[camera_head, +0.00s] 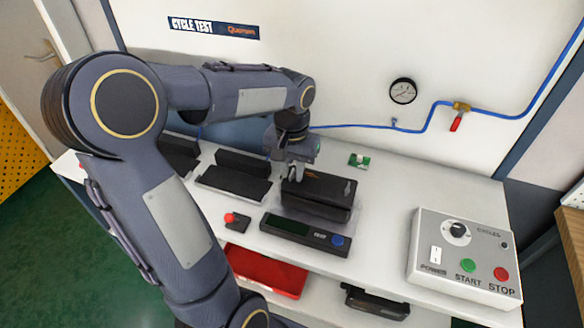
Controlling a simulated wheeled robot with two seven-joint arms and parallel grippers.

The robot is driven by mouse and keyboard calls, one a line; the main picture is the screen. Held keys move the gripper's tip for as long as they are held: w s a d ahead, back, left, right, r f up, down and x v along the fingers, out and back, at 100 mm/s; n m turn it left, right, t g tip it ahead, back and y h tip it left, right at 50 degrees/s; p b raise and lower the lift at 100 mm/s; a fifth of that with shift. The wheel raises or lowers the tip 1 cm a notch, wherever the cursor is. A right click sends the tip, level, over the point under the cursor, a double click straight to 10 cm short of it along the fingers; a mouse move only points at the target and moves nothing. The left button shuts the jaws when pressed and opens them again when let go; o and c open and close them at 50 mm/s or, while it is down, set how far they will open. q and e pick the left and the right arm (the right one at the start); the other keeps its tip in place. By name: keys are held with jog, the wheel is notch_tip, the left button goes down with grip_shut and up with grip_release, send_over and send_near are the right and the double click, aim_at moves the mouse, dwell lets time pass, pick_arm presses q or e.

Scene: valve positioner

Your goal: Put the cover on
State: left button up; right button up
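A black box-shaped unit with a dark top (326,187), which looks like the positioner with its cover, sits on a grey base at the middle of the bench. I cannot tell whether the top is a separate cover, or whether it is seated. My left gripper (293,173) points down at the left end of this black top, at or just above it. Its fingertips are small and partly merge with the dark surface, so its grip is unclear. My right gripper is not in view.
A display unit with a blue button (305,234) stands in front. Black trays (233,184) and a red-knobbed part (236,221) lie left. A control box (466,260) stands right. A green circuit part (359,161) lies behind. Below are a red tray (265,272) and a black object (376,301).

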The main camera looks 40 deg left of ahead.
pick_arm(q)
jog(key=shift+a, duration=0.1)
jog(key=shift+r, duration=0.35)
notch_tip(320, 180, up, 11)
jog(key=p, duration=0.1)
jog(key=s+d+f+m+t+h, duration=0.1)
jog(key=s+d+f+t, duration=0.1)
jog(key=s+d+f, duration=0.2)
jog(key=s+d+f+m+t+h, duration=0.1)
jog(key=s+d+f+t+h, duration=0.1)
jog(key=s+d, duration=0.5)
jog(key=s+f+t, duration=0.1)
jog(key=s+f, duration=0.1)
jog(key=s, duration=0.1)
jog(key=shift+s+d+t+h, duration=0.3)
jog(key=shift+s, duration=0.05)
dwell(0.4)
